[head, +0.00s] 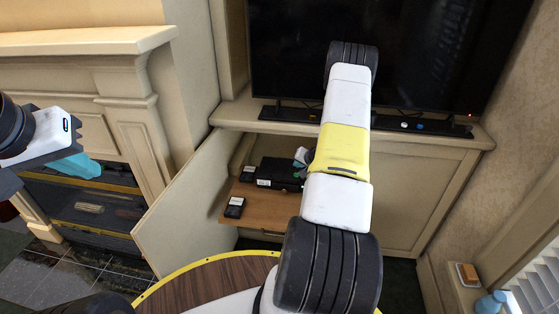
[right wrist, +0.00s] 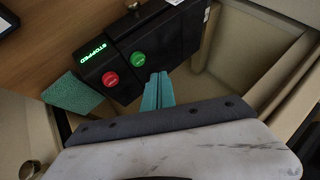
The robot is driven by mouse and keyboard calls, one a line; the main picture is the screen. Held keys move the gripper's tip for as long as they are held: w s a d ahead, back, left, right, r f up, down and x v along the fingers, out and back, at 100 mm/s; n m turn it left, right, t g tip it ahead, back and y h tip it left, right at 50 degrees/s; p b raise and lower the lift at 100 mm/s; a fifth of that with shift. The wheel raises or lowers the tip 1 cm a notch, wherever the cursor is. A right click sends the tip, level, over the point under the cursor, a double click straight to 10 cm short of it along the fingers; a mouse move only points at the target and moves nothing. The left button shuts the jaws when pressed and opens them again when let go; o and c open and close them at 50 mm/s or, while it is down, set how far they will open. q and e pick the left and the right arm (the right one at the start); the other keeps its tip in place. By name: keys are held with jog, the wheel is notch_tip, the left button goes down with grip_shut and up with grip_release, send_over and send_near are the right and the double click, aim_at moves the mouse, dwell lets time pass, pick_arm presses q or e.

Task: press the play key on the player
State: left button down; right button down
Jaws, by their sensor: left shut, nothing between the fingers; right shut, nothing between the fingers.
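The player (head: 277,172) is a black box on a pull-out wooden shelf in the open cabinet. In the right wrist view the player (right wrist: 165,40) shows a lit green display reading STOPPED, a red key (right wrist: 110,79) and a green key (right wrist: 138,59). The key labels are too small to read. My right gripper (right wrist: 157,76) is shut and empty, its teal fingertips just beside the green key; contact cannot be told. In the head view my own arm hides most of it. My left gripper (head: 88,166) is shut and empty, in the air at far left.
The cabinet door (head: 183,215) stands open left of the shelf (head: 268,208). Small black boxes (head: 235,207) lie on the shelf. A green textured block (right wrist: 73,92) lies by the player. A television (head: 420,50) stands above, and a round wooden table (head: 205,287) is in front.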

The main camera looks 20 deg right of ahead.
aim_at(298, 176)
jog(key=shift+f, duration=1)
jog(key=shift+f, duration=0.1)
dwell(1.2)
jog(key=shift+f, duration=0.3)
jog(key=shift+f, duration=0.4)
dwell(0.8)
jog(key=shift+r, duration=0.8)
jog(key=shift+r, duration=2.5)
